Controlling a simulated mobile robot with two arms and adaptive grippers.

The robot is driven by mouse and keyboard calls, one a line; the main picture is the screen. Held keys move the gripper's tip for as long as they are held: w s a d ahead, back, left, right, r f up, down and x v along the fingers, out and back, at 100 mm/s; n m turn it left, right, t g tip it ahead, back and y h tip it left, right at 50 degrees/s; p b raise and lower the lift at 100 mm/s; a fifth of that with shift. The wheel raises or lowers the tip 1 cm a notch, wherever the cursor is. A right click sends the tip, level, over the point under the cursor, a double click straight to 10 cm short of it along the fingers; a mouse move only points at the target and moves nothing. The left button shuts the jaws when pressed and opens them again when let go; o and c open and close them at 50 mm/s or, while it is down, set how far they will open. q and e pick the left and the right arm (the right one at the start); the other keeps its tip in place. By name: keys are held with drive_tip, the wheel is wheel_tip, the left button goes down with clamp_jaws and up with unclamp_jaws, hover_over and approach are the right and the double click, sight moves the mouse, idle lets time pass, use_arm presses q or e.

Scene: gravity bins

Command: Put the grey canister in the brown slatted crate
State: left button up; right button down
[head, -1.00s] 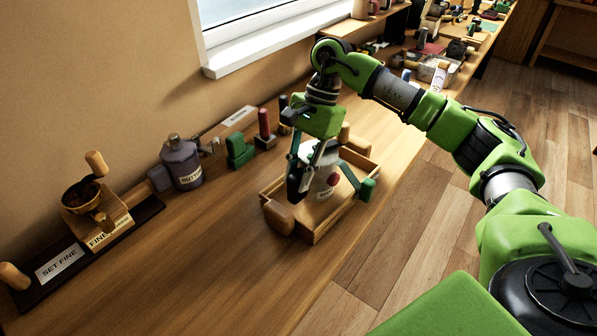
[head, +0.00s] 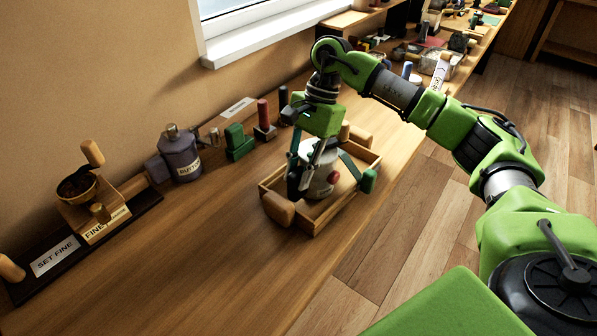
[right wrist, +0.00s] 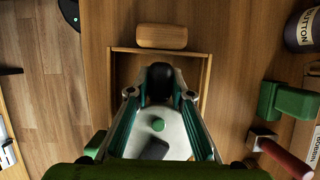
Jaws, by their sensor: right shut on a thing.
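The light grey canister (head: 322,160) is between the fingers of my right gripper (head: 318,172), which is shut on it. It has a red knob on its side in the head view. In the right wrist view its pale top (right wrist: 172,128) shows a green knob and a dark patch. The brown wooden crate (head: 340,212) stands on the bench, with a rounded handle at each end. The canister is upright within the crate's outline; whether its base touches the crate floor is hidden. My left gripper is not in view.
A purple-grey jar (head: 181,156) labelled BUTTON, a green block (head: 238,142) and a red peg stand (head: 264,120) are along the wall. A wooden grinder (head: 92,195) stands on a dark board at left. The bench (head: 200,240) in front is clear.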

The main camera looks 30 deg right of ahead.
drive_tip(key=shift+f, duration=0.25)
drive_tip(key=c, duration=1.7)
unclamp_jaws()
drive_tip(key=v, duration=1.2)
